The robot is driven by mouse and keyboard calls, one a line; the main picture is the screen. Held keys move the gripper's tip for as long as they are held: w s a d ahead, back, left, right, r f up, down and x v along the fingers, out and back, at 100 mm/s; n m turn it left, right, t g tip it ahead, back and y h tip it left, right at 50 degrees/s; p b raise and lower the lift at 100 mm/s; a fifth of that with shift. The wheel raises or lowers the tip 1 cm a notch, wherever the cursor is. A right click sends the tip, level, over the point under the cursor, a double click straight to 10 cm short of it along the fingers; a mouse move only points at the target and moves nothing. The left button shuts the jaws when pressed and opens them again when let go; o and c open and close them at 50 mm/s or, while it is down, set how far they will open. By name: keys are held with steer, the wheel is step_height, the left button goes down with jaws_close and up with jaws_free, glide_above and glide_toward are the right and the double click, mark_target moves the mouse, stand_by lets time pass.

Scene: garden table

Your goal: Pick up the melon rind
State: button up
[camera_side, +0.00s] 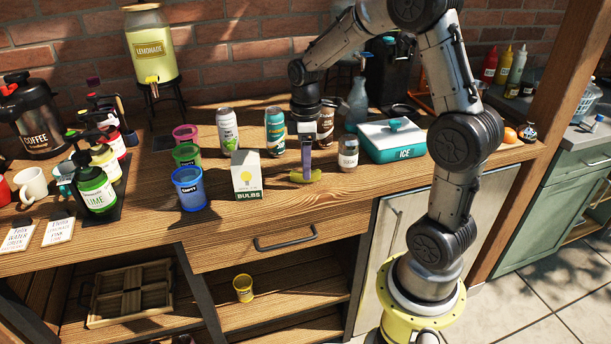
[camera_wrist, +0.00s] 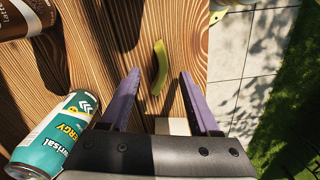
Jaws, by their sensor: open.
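The melon rind (camera_side: 305,176) is a small curved yellow-green strip lying on the wooden table near its front edge. It also shows in the wrist view (camera_wrist: 159,68), just beyond and between my fingertips. My gripper (camera_side: 308,172) points down over the rind in the side view, with its purple fingers near it. In the wrist view my gripper (camera_wrist: 160,88) has its two purple fingers spread apart with nothing between the tips but table and part of the rind. I cannot tell the exact height of the fingertips above the table.
A bulbs box (camera_side: 247,175) stands left of my gripper and a white-grey can (camera_side: 348,153) stands right. A teal energy can (camera_side: 275,131) and a brown latte can (camera_side: 326,125) stand behind. The ice box (camera_side: 391,141) is farther right. The table's front edge (camera_wrist: 208,75) is close to the rind.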

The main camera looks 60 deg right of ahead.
steer(key=shift+f, duration=0.95)
jaws_close()
